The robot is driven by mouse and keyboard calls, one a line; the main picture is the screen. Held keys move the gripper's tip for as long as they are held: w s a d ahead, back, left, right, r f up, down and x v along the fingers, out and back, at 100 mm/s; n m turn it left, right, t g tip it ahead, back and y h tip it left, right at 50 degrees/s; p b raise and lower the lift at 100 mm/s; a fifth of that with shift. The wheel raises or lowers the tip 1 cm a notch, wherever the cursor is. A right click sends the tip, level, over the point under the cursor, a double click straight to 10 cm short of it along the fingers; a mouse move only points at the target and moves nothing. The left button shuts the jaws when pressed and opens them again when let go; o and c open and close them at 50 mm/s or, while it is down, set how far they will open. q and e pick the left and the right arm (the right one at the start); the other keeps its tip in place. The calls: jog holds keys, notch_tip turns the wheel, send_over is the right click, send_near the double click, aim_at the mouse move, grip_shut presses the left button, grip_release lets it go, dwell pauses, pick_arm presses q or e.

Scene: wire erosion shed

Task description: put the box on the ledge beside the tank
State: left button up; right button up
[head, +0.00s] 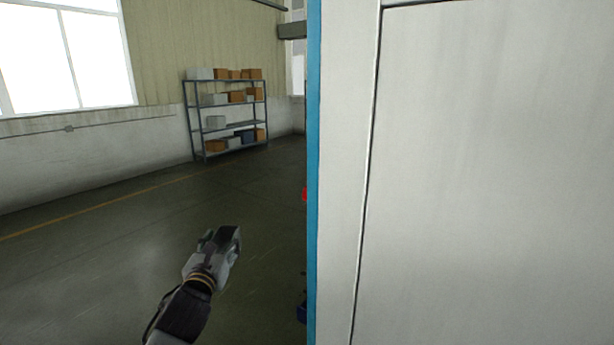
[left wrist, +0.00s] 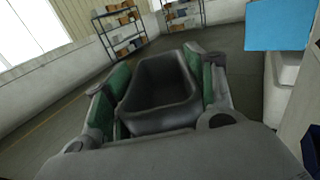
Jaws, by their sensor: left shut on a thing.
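My left gripper (head: 222,243) is raised over the floor in the head view. In the left wrist view its green-padded fingers (left wrist: 157,72) are shut on a dark grey, open-topped box (left wrist: 162,88), one finger on each side. The box looks empty, with its open side towards the wrist camera. In the head view I cannot clearly tell the box from the gripper. I can make out neither the tank nor the ledge in either view. My right gripper is in neither view.
A large white cabinet-like panel (head: 480,180) with a blue edge (head: 313,120) fills the right of the head view, close by. A blue shelf rack (head: 226,122) with boxes stands at the far wall. A red object (head: 304,194) peeks out behind the panel. The floor on the left is clear.

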pick_arm(q)
jog(key=s+f, duration=0.4)
jog(key=f, duration=0.6)
jog(key=s+f, duration=0.4)
jog(key=f, duration=0.7)
jog(key=shift+s, duration=0.3)
jog(key=shift+d, duration=0.1)
jog(key=shift+r, duration=0.1)
dwell(0.5)
